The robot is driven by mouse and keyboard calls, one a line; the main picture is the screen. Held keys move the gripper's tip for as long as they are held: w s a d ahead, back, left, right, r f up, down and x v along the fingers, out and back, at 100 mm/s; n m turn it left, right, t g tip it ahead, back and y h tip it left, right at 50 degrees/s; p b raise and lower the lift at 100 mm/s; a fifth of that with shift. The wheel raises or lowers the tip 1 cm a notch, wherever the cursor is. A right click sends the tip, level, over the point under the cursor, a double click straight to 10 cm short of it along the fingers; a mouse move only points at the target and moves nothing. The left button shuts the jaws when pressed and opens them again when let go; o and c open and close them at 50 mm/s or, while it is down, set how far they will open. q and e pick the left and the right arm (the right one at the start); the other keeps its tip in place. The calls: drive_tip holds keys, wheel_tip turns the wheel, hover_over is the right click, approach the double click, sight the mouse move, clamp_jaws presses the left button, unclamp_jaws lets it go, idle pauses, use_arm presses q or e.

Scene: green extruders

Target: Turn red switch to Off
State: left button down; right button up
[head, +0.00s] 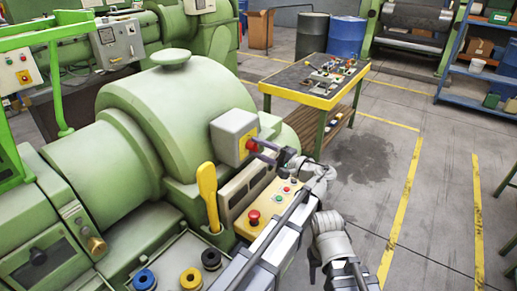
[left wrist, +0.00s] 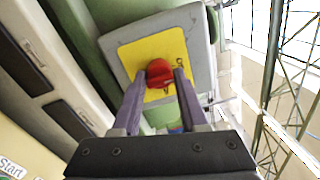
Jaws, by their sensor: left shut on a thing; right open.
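The red switch (head: 251,145) is a knob on a yellow plate, on the side of a grey box (head: 228,132) fixed to the green extruder. In the left wrist view the red switch (left wrist: 159,74) sits between the two finger tips on its yellow plate (left wrist: 130,57). My left gripper (head: 256,150) is shut on the knob, with one finger on either side. It also shows in the left wrist view (left wrist: 160,80). The switch's position markings cannot be read. My right gripper (head: 313,268) is open, low at the picture's bottom, partly hidden and apart from the switch.
Below the switch box is a yellow panel (head: 262,205) with a red push button (head: 254,216) and small buttons. A yellow lever (head: 207,190) stands left of it. A workbench (head: 315,102) with small parts stands behind. The floor to the right is clear.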

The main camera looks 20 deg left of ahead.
use_arm(q)
drive_tip(key=shift+s+f+n, duration=0.15)
drive_tip(key=shift+n, duration=0.15)
drive_tip(key=shift+c, duration=2.3)
unclamp_jaws()
